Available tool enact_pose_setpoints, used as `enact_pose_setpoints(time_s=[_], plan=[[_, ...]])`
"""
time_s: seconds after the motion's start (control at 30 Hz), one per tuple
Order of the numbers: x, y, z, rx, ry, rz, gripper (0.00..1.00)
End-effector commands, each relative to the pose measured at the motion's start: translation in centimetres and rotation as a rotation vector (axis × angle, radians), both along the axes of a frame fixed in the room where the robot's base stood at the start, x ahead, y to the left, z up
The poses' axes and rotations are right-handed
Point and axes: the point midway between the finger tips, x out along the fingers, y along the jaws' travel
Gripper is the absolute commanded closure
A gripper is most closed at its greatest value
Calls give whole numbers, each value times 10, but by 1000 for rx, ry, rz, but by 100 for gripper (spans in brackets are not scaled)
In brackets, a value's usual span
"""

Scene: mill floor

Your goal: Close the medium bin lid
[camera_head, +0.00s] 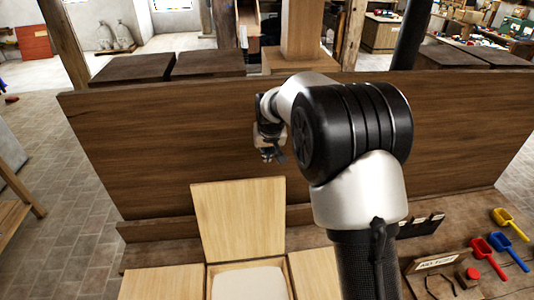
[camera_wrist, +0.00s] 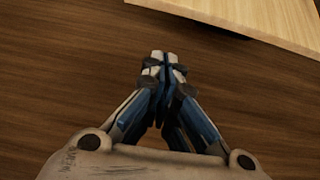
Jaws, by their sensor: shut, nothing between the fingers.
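A pale wooden lid (camera_head: 240,217) stands raised at the back of an open bin (camera_head: 211,284) in the head view, in front of a dark wooden panel. The open bin holds a pale, whitish fill. I take this as the medium bin, though no label on it is visible. My gripper (camera_head: 268,157) is above the lid's top edge, near the dark panel, apart from the lid. In the wrist view my gripper (camera_wrist: 163,62) has its fingertips together, empty. A pale wooden board, likely the lid (camera_wrist: 260,18), shows at the upper right of that view.
Pale closed lids flank the open bin at left (camera_head: 163,284) and right (camera_head: 314,272). The dark panel (camera_head: 170,155) rises behind. Yellow (camera_head: 503,217), blue (camera_head: 508,248) and red (camera_head: 486,255) scoops lie at the right, near a sign (camera_head: 436,262). My arm hides part of the right side.

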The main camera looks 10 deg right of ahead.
Motion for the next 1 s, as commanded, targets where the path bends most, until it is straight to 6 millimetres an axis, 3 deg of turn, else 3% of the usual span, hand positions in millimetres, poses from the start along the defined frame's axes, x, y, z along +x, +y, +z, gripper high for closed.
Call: enact_pose_setpoints(time_s=[0.2,0.43,0.7,1.0], plan=[[19,0,-42,0,4,0,100],[36,0,-77,0,2,0,100],[5,0,-66,0,0,1,100],[-4,0,-65,0,1,0,100]])
